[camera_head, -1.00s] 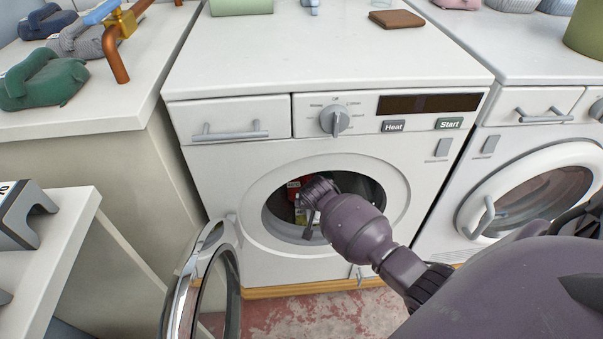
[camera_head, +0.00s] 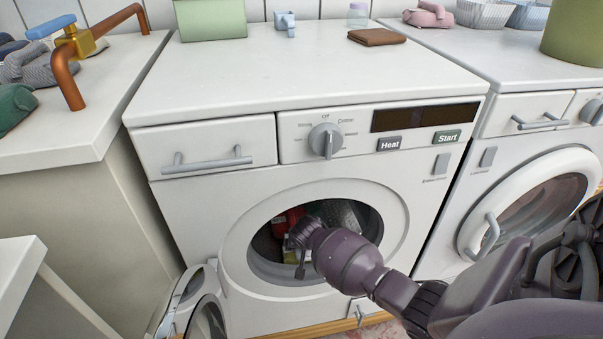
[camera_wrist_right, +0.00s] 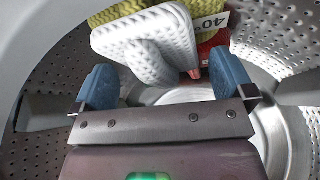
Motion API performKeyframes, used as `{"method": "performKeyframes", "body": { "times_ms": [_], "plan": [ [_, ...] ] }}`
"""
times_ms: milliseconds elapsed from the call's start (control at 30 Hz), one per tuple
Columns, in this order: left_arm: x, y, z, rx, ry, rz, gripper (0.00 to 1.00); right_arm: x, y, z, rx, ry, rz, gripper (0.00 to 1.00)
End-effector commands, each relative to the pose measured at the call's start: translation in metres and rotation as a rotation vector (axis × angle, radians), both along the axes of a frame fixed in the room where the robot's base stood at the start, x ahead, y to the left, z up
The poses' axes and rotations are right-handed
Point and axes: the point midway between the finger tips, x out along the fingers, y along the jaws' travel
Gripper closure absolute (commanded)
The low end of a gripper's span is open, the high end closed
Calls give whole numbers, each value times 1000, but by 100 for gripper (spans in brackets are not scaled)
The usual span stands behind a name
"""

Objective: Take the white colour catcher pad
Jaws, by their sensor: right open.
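The white colour catcher pad (camera_wrist_right: 150,42) is a folded, textured white piece inside the drum in the right wrist view. It lies against a yellow-green knitted item and a red item. My right gripper (camera_wrist_right: 168,85) is open, with its two blue fingertips apart and pointing at the pad. The pad lies just beyond the tips, and nothing is between them. In the head view my right wrist reaches into the open washing machine (camera_head: 290,262) and its fingers are mostly hidden in the drum. My left gripper is not in view.
The yellow-green item (camera_wrist_right: 112,14) and the red item (camera_wrist_right: 212,45), with a "40" label, lie at the pad's sides. The perforated drum wall (camera_wrist_right: 280,45) curves around my gripper. The open round door (camera_head: 190,305) hangs left of the opening.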

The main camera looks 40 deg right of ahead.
Motion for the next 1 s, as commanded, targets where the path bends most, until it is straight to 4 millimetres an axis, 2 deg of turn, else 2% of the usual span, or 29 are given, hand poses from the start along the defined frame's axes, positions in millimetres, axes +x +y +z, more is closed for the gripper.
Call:
{"method": "performKeyframes", "body": {
  "times_ms": [67, 367, 633, 733, 767, 1000],
  "plan": [
    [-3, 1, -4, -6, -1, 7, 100, 1, -2, -9, 0, 3, 0, 0],
    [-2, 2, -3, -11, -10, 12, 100, 5, -3, -5, 1, -5, 1, 0],
    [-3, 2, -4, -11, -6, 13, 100, 5, -3, -6, 0, -4, 1, 40],
    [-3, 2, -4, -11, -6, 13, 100, 5, -3, -6, 0, -4, 1, 42],
    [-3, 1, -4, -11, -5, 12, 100, 5, -3, -6, 0, -4, 1, 46],
    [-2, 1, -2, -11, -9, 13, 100, 4, -2, -4, 0, -4, 1, 46]
  ]
}}
